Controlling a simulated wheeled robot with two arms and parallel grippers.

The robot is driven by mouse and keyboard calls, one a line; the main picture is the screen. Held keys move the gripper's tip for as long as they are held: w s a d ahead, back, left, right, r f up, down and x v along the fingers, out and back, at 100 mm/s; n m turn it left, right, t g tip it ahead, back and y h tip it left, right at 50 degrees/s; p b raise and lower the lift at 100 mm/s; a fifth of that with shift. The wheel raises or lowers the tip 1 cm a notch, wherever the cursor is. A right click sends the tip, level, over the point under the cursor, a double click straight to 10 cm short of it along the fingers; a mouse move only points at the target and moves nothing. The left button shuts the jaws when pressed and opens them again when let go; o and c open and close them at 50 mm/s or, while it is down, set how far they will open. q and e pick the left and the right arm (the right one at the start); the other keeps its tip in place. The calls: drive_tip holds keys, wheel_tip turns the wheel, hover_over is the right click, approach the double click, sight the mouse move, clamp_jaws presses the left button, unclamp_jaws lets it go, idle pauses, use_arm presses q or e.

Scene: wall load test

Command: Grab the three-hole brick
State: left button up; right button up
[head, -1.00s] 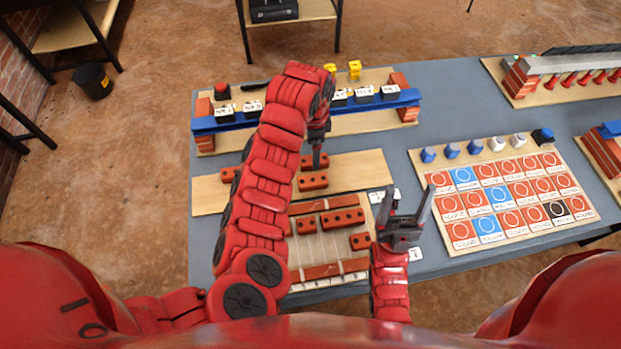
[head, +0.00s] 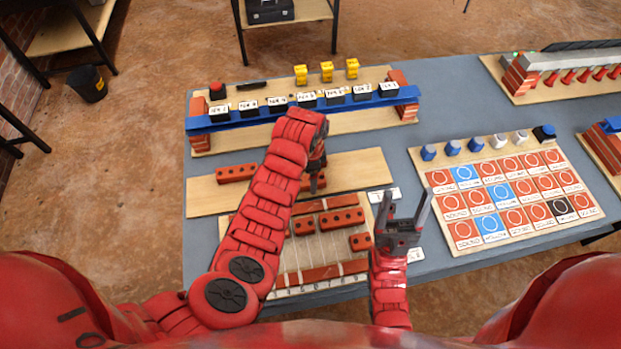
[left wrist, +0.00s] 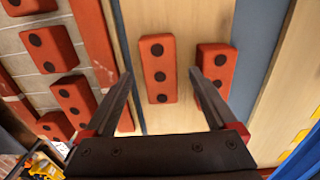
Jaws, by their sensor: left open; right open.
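Another red brick (head: 236,173) lies further left on that board. My right gripper (head: 408,208) is open and empty above the table's front part.
A wall-layout board with several bricks, including a long one (head: 342,219), lies nearer me. Behind stands a blue beam (head: 235,121) on brick piers with labelled black blocks. A button board (head: 508,200) is at right. A white label card (head: 384,194) lies near my right gripper.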

use_arm(q)
drive_tip(key=shift+f, duration=1.05)
clamp_jaws()
